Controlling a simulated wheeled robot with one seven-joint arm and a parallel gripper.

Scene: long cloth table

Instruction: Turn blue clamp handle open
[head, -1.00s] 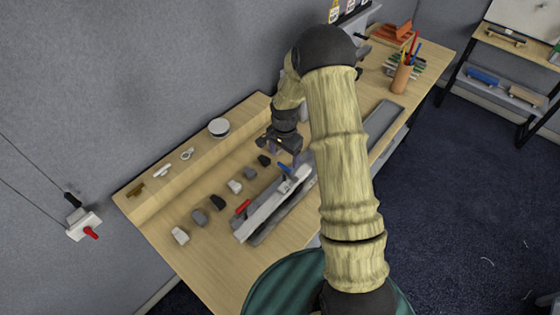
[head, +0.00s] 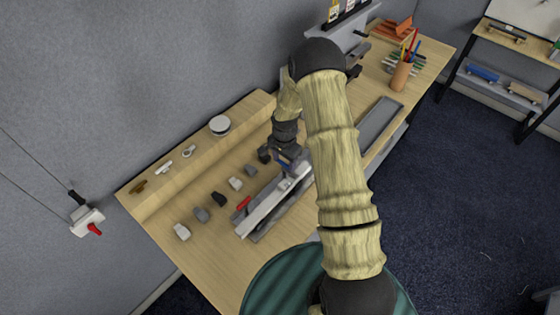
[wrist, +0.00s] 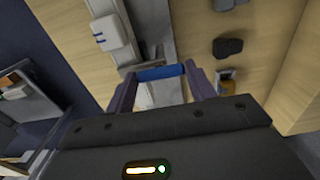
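The blue clamp handle (wrist: 160,73) lies crosswise between the tips of my gripper's two purple fingers in the wrist view. My gripper (wrist: 160,70) is open, with a finger at each end of the handle. I cannot tell whether either finger touches it. In the head view my gripper (head: 287,168) points down at the far part of the grey clamp fixture (head: 262,213), and my arm hides part of this area. A red handle (head: 243,203) shows on the near part of the fixture.
Several grey and black blocks (head: 201,215) lie in a row left of the fixture. A ledge with a round white object (head: 219,125) runs along the wall. A pencil cup (head: 400,76) stands at the far right. The near left table corner is clear.

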